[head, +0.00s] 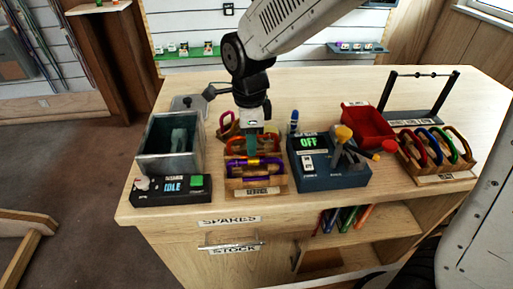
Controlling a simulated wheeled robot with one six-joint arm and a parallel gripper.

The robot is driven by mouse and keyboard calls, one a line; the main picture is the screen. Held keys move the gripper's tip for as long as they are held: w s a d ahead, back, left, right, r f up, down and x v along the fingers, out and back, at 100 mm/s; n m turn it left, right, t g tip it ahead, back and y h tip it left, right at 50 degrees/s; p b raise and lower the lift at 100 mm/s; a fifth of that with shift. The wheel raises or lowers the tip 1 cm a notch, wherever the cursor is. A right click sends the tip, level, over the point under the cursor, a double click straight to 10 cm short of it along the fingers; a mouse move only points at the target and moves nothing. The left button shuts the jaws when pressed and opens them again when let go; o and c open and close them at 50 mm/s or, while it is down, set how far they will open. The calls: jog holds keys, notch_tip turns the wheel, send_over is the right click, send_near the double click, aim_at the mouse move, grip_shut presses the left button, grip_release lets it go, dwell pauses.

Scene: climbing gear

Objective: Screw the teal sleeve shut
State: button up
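A wooden rack labelled SERVICE (257,191) stands at the front middle of the bench. It holds several carabiners, among them a purple one (236,173) with an orange-yellow sleeve in front and orange and red ones behind. A small teal part (251,147), perhaps the teal sleeve, shows directly under my gripper (252,132). My gripper points down over the rack, close to or touching that part. The fingers are small and partly hidden, so I cannot tell whether they are open or shut, nor whether the sleeve is screwed shut.
Left stand a grey bin (157,133) and a black box reading IDLE (170,188). Right are a blue-grey device reading OFF (325,180) with levers, a red tray (366,128), a rack of coloured carabiners (438,179) and a black bar stand (419,118).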

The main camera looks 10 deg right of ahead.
jog(key=shift+w, duration=0.75)
jog(key=shift+r, duration=1.35)
jog(key=shift+s, duration=0.75)
jog(key=shift+r, duration=0.1)
notch_tip(320, 180, up, 10)
